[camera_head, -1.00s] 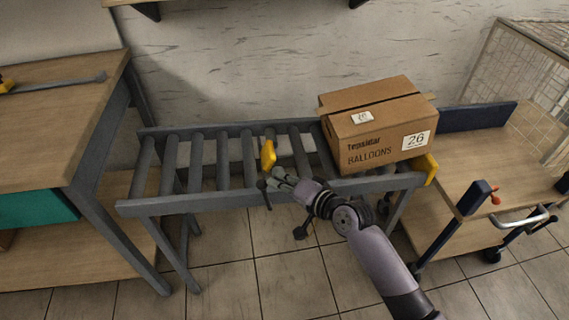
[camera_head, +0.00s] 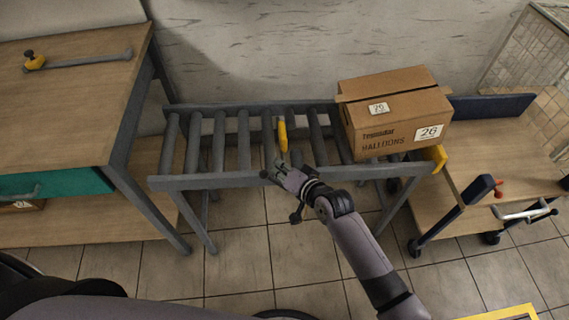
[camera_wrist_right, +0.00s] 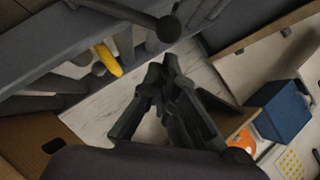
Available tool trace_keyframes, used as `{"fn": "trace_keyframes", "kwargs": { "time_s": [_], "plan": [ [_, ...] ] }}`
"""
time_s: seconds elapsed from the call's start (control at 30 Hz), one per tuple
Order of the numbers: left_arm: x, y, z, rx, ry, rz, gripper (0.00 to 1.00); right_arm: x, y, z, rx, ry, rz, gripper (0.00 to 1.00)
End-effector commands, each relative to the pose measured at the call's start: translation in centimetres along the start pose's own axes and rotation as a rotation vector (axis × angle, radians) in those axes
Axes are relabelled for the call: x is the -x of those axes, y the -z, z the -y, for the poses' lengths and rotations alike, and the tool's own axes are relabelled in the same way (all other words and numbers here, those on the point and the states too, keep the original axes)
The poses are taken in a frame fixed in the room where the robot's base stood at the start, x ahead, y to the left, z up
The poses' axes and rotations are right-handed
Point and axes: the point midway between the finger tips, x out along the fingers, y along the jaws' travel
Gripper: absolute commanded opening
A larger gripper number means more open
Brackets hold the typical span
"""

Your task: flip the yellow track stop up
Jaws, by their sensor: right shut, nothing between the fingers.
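A yellow track stop (camera_head: 282,134) shows as a narrow upright piece at the middle of the grey roller track, close to its front rail. In the right wrist view the yellow piece (camera_wrist_right: 107,60) is at upper left, beside the rail. My right gripper (camera_head: 275,170) is at the front rail just below the yellow stop; the head view does not settle whether they touch. In the right wrist view my right gripper (camera_wrist_right: 160,80) is shut and empty, apart from the yellow piece. My left gripper is out of view.
A cardboard balloon box (camera_head: 395,112) sits on the track's right end, beside another yellow end piece (camera_head: 438,157). A wooden trolley (camera_head: 510,160) stands at right, a wooden workbench (camera_head: 60,110) at left. The rollers left of the yellow stop are clear.

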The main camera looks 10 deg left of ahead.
Motion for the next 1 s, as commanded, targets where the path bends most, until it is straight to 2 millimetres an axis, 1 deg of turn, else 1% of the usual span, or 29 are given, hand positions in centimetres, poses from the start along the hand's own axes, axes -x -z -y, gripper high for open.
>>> {"fn": "trace_keyframes", "kwargs": {
  "time_s": [0.1, 0.4, 0.87, 1.0],
  "plan": [
    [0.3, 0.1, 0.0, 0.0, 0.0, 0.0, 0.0, -0.4, -0.5, 0.5, -0.002, 0.001, 0.0, 0.0],
    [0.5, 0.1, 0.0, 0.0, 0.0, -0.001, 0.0, -0.9, -1.1, 0.9, -0.002, 0.001, 0.0, 0.0],
    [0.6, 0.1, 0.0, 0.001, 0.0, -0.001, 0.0, -0.9, -1.1, 0.9, -0.001, 0.001, 0.0, 0.0],
    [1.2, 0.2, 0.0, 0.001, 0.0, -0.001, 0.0, -0.6, -0.7, 1.4, -0.001, 0.001, -0.001, 0.0]
  ]
}}
